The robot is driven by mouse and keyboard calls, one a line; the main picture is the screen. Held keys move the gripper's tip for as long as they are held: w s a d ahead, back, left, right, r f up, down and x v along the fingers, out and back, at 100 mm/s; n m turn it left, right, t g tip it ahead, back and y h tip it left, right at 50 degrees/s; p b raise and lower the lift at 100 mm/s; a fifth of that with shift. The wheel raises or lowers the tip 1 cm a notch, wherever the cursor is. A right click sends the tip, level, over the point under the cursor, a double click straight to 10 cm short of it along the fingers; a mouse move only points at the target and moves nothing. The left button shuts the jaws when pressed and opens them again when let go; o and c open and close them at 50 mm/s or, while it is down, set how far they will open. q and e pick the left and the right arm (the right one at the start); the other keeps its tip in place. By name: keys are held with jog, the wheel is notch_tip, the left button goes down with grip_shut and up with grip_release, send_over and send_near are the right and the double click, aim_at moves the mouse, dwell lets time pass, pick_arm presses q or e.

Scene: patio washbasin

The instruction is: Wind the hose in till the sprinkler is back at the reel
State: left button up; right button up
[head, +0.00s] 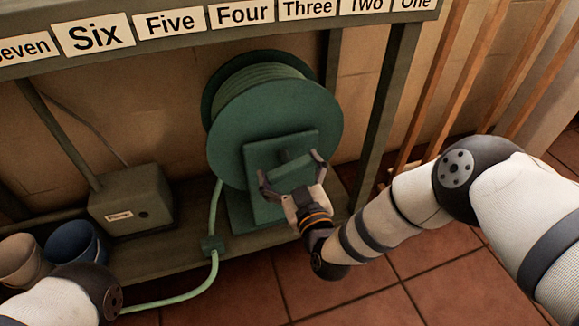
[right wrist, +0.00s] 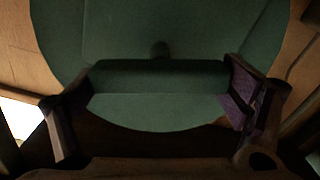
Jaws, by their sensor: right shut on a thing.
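The green hose reel (head: 232,120) stands on the low shelf under the sign board, with hose wound on its drum. My right gripper (head: 291,172) is shut on the green crank handle (head: 290,162) at the reel's front. In the right wrist view the handle (right wrist: 160,76) lies crosswise between the two fingers, with the reel's disc (right wrist: 200,40) behind it. The pale green hose (head: 215,268) runs down from the reel, through a small green guide block (head: 213,246), then off to the lower left. The sprinkler is not in view. Only part of my left arm shows; its gripper is out of view.
A grey-green box (head: 131,203) sits on the shelf left of the reel. A blue pot (head: 73,243) and a beige pot (head: 20,258) stand at the far left. A dark post (head: 383,110) and wooden slats (head: 436,90) rise on the right. The tiled floor (head: 330,300) in front looks clear.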

jog(key=m, duration=0.5)
jog(key=shift+d+m+p, duration=0.15)
jog(key=shift+m+p, duration=0.15)
jog(key=shift+p, duration=0.1)
jog(key=m, duration=0.5)
jog(key=shift+d+f, duration=0.1)
jog(key=shift+f, duration=0.05)
jog(key=m, duration=0.5)
jog(key=shift+d+f+m+b, duration=0.1)
jog(key=shift+f+m+b, duration=0.05)
jog(key=shift+m+b, duration=0.25)
jog(key=m+b, duration=0.1)
jog(key=m, duration=0.3)
jog(key=shift+f+m, duration=0.1)
jog(key=shift+m, duration=0.6)
jog(key=o, duration=1.4)
jog(key=v, duration=1.2)
